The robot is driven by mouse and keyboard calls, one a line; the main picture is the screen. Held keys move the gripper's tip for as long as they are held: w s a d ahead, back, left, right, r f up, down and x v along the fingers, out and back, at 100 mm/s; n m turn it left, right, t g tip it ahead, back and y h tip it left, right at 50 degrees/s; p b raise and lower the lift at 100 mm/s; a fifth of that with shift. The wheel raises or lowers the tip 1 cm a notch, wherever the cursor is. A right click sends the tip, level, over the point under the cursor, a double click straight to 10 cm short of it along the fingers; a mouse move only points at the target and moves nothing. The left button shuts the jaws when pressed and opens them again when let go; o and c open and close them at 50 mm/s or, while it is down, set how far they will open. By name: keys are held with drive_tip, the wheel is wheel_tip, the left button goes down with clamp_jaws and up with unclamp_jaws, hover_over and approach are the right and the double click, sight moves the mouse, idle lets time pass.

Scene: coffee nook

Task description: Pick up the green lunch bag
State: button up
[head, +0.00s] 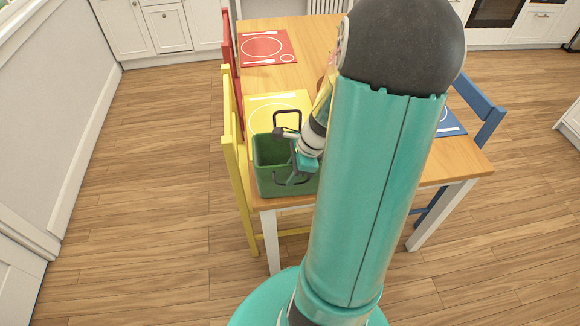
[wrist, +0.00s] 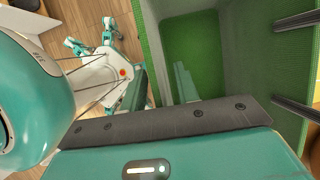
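The green lunch bag (head: 268,180) stands upright and open-topped on the near left corner of the wooden table. One dark handle (head: 287,112) is raised in an arch above its rim. My gripper (head: 290,158) is at the bag's right side, over its opening, and partly covers it. The wrist view looks down into the bag's green inside (wrist: 190,55), which looks empty apart from a pale patch. Dark bars cross the right edge there. The fingertips are not clear enough to tell whether they are open or touch the bag or handle.
The table (head: 300,38) holds a red placemat (head: 265,47), a yellow placemat (head: 272,101) behind the bag and a blue placemat (head: 450,124) at right. A yellow chair (head: 236,165) stands close left of the bag; a blue chair (head: 484,110) is at right. Floor at left is clear.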

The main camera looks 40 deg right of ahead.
clamp_jaws()
drive_tip(key=shift+r, duration=0.1)
drive_tip(key=s+d+r, duration=0.3)
drive_tip(key=s+r, duration=0.9)
drive_tip(key=s, duration=0.1)
drive_tip(key=shift+s+d+r, duration=0.3)
drive_tip(key=shift+d+r, duration=0.05)
drive_tip(key=shift+r, duration=0.05)
